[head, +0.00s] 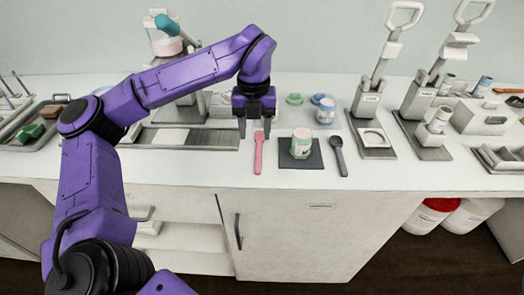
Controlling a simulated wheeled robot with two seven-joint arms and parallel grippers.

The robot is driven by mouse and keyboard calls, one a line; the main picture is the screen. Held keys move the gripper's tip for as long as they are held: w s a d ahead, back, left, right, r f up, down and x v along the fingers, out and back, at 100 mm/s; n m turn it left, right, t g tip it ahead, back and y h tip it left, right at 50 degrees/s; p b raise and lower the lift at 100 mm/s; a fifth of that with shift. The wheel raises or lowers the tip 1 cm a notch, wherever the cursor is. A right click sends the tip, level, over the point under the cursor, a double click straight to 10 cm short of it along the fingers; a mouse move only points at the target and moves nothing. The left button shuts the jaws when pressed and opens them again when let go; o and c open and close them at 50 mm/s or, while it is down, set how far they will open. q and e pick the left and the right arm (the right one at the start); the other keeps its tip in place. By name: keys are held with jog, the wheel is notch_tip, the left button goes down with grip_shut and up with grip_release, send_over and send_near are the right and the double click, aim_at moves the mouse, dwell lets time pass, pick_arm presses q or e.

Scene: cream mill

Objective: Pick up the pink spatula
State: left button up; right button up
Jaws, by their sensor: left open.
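The pink spatula (259,151) lies flat on the white counter, its long side pointing toward the counter's front edge. My left gripper (256,130) points down at the spatula's far end, with its two fingers apart. The fingers appear just above or behind that end; I cannot tell the exact gap. Nothing shows between the fingers. My right gripper is not in this view.
A dark mat (301,163) with a green-and-pink jar (301,143) lies right of the spatula. A dark spatula (338,156) lies farther right. A long metal tray (190,139) is to the left. Lever presses (375,125) stand at the right.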

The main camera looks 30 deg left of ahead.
aim_at(258, 155)
pick_arm(q)
jog(key=shift+d+f, duration=0.25)
jog(key=shift+f, duration=0.75)
notch_tip(258, 155, down, 5)
jog(key=shift+d+f+p, duration=0.1)
jog(key=shift+d+p, duration=0.05)
jog(key=shift+p, duration=0.3)
grip_shut()
